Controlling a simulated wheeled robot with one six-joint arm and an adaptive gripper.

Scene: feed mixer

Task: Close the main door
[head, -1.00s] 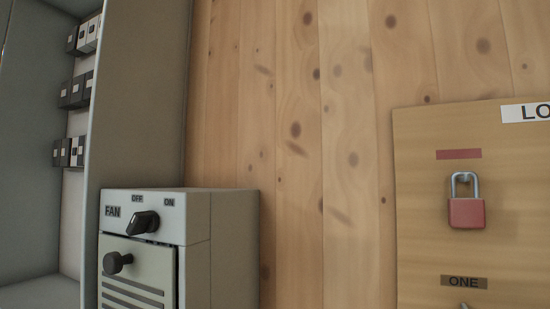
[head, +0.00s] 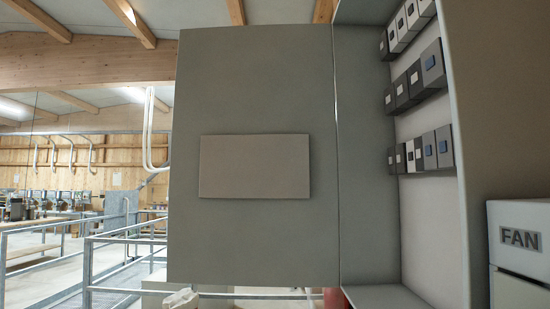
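The main door (head: 255,90) is a large flat grey panel in the middle of the head view. It stands open, swung out to the left of the grey cabinet (head: 362,150), with its right edge along the cabinet's left side. A lighter rectangular plate (head: 255,167) is on the face turned towards me. The cabinet's inside is exposed, with rows of dark and light switch modules (head: 420,155) on a pale back wall. My gripper cannot be made out in the head view. A small whitish part shows at the bottom edge, too cut off to identify.
A light grey fan box (head: 520,240) marked FAN stands right of the cabinet, cut off by the frame. Metal railings (head: 125,245) run at lower left, with an open hall behind. A red object (head: 335,299) shows partly below the door.

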